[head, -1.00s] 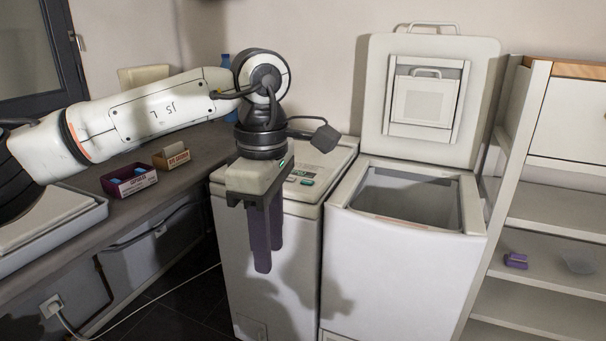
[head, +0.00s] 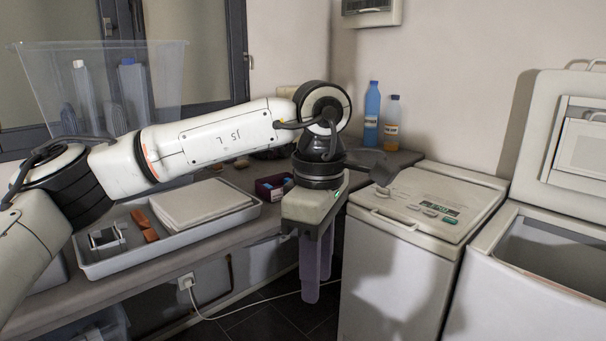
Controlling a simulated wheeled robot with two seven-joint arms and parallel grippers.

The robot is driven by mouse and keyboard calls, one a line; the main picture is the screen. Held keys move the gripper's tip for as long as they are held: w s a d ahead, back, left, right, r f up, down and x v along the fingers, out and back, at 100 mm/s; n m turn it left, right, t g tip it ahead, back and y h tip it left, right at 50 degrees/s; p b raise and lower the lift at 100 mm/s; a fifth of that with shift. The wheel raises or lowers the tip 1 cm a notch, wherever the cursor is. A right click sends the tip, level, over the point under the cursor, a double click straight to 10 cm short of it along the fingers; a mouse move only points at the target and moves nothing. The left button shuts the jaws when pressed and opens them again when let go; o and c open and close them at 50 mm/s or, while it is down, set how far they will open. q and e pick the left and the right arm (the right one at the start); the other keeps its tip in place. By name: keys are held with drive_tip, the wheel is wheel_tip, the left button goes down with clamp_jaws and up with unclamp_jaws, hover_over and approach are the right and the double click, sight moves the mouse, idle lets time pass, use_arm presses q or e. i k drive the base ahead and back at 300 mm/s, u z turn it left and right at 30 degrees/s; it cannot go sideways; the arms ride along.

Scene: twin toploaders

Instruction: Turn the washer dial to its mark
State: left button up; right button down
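The closed top-loader (head: 395,275) stands right of centre, with a light panel, buttons and a small display (head: 440,207) on its top. The open top-loader (head: 560,250) stands at the right edge with its lid raised. My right gripper is out of view.
The counter at left holds a grey tray (head: 90,268) with a white slab and orange pieces, a clear bin (head: 160,85) and a small dark box (head: 268,190). Blue (head: 372,112) and orange (head: 391,128) bottles stand behind. A cable crosses the floor.

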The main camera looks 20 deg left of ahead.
sight(385, 192)
drive_tip(key=u, duration=0.75)
drive_tip(key=i, duration=1.85)
drive_tip(key=z, duration=1.1)
drive_tip(key=i, duration=0.35)
drive_tip(key=z, duration=0.45)
